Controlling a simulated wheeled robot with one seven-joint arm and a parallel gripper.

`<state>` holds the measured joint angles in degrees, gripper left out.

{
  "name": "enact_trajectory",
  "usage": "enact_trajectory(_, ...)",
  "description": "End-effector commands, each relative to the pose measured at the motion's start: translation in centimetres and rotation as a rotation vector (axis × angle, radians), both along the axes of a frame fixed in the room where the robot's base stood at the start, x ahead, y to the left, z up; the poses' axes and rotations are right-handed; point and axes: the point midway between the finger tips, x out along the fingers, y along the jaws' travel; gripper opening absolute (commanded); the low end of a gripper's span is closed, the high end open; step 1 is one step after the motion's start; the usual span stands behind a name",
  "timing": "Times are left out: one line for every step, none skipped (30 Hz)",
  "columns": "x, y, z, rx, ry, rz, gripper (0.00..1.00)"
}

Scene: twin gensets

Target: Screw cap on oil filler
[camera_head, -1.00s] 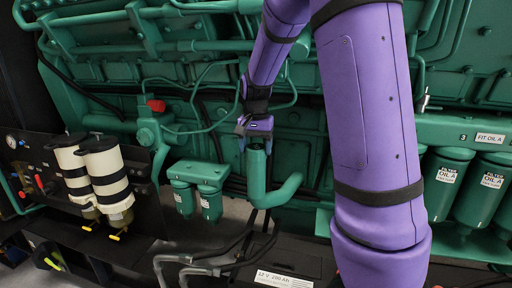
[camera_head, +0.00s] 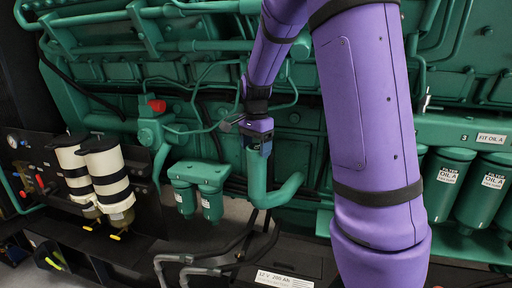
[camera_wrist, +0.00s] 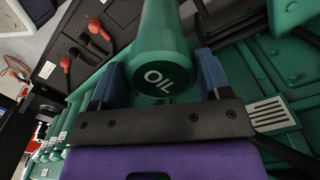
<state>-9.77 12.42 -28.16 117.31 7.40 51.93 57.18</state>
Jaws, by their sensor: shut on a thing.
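The oil filler is a green upright pipe (camera_head: 257,178) that bends to the right at its foot in the head view. It also shows in the wrist view as a green tube (camera_wrist: 166,30). My gripper (camera_wrist: 162,92) is shut on the cap, one finger on each side. In the head view my gripper (camera_head: 259,145) sits at the pipe's top and hides the cap. I cannot tell how far the cap is seated.
The green engine block (camera_head: 310,125) is close behind. Two small green filters (camera_head: 198,190) stand left of the filler, with cream canisters (camera_head: 104,175) farther left. A thin green pipe (camera_head: 205,128) and a red knob (camera_head: 157,105) are near my gripper's left. Hoses (camera_head: 240,262) run below.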

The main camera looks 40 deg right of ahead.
Motion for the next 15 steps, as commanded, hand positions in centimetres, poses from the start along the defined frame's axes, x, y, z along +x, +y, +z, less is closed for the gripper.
enact_trajectory(0.03,0.02,-0.03,0.000,0.001,-0.055,0.46)
enact_trajectory(0.05,0.02,-0.03,0.000,0.001,-0.090,0.46)
enact_trajectory(0.07,0.02,-0.03,0.000,0.001,-0.133,0.46)
enact_trajectory(0.09,0.03,-0.03,0.000,0.001,-0.162,0.46)
enact_trajectory(0.10,0.03,-0.03,0.000,0.001,-0.188,0.46)
enact_trajectory(0.11,0.03,-0.03,0.000,0.001,-0.216,0.46)
enact_trajectory(0.12,0.03,-0.03,0.001,0.001,-0.232,0.46)
enact_trajectory(0.12,0.03,-0.02,0.001,0.001,-0.245,0.46)
enact_trajectory(0.13,0.02,-0.02,0.001,0.001,-0.254,0.46)
enact_trajectory(0.13,0.02,-0.02,0.001,0.001,-0.258,0.46)
enact_trajectory(0.13,0.02,-0.02,0.001,0.001,-0.260,0.46)
enact_trajectory(0.13,0.02,-0.02,0.001,0.001,-0.261,0.46)
enact_trajectory(0.13,0.02,-0.02,0.000,0.000,-0.260,0.46)
enact_trajectory(0.13,0.02,-0.02,0.000,0.000,-0.260,0.46)
enact_trajectory(0.13,0.02,-0.02,0.000,0.001,-0.259,0.46)
